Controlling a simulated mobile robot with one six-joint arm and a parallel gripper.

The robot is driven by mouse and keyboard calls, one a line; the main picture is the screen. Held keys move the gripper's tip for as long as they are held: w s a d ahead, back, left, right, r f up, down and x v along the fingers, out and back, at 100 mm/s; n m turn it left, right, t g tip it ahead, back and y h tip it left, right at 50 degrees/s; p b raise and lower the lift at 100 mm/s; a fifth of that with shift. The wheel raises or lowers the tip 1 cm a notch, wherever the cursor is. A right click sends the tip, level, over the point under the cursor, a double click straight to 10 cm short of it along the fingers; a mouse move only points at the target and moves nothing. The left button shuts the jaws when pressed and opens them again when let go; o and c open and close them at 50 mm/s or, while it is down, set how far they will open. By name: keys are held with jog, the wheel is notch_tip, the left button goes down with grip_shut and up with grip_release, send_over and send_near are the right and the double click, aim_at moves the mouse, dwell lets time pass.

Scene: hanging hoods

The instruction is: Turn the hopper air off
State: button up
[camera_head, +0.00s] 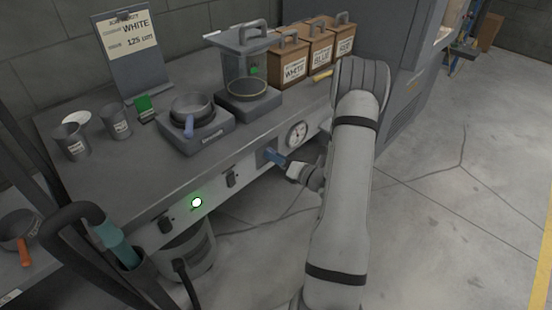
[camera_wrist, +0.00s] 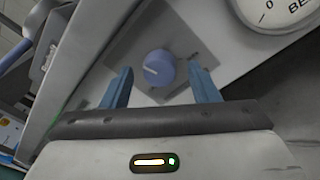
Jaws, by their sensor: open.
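A round blue-grey knob (camera_wrist: 159,68) with a white pointer line sits on a square grey plate (camera_wrist: 130,48) on the bench's front panel. The pointer points left in the wrist view; the small plate marks are too blurred to read. My gripper (camera_wrist: 162,73) is open, with one blue finger on each side of the knob. I cannot tell whether the fingers touch it. A clear hopper-like container (camera_head: 247,68) stands on a grey base on the bench.
A round gauge (camera_head: 297,134) is right of the plate. A black switch (camera_head: 231,179), a lit green-white button (camera_head: 196,202) and another switch (camera_head: 165,224) are to the left. A pan (camera_head: 191,106), grey cups and wooden boxes (camera_head: 289,65) stand on the bench. Floor at right is clear.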

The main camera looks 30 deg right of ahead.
jog(key=shift+w, duration=0.1)
jog(key=c, duration=1)
jog(key=shift+n, duration=0.3)
jog(key=n+b, duration=0.6)
jog(key=b, duration=0.2)
jog(key=n+h+b, duration=0.1)
jog(key=n+b, duration=0.5)
jog(key=b, duration=0.2)
jog(key=n+b, duration=0.7)
jog(key=shift+a+h+b, duration=0.25)
jog(key=shift+h+b, duration=0.15)
jog(key=shift+n, duration=0.3)
